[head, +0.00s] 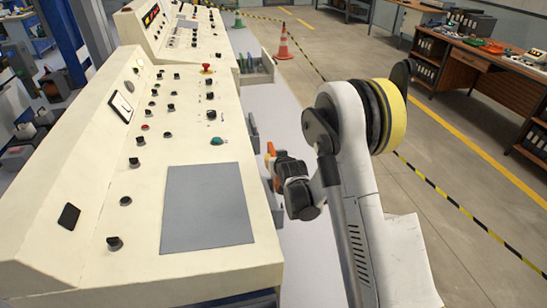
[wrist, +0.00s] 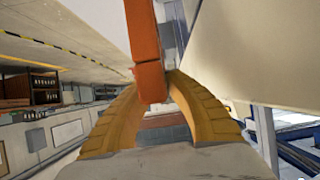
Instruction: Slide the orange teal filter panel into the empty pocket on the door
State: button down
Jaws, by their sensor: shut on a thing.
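My gripper (head: 273,161) is beside the right side of the cream console. In the wrist view its two yellow fingers (wrist: 153,88) are closed on an orange panel (wrist: 144,38), seen edge-on as a narrow strip running up out of the picture. A small part of the orange panel (head: 270,149) shows at the fingertips in the head view. No teal is visible on it. Grey holders stick out along the console's right side, one behind the gripper (head: 252,131) and one in front (head: 273,203). I cannot tell which is the empty pocket, or whether the panel touches one.
The cream console (head: 185,115) carries knobs, buttons and a grey plate. A pale grey surface (head: 285,115) lies along its right side. An open holder with items (head: 257,68) is farther back. Orange cone (head: 283,44) and striped tape (head: 440,195) mark the floor; desks stand at right.

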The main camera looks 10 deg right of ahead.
jog(key=shift+s+a+f+b, duration=0.1)
jog(key=shift+f+b, duration=2.35)
jog(key=shift+f, duration=4.3)
jog(key=shift+f, duration=0.8)
jog(key=c, duration=1.4)
grip_release()
notch_tip(320, 180, up, 10)
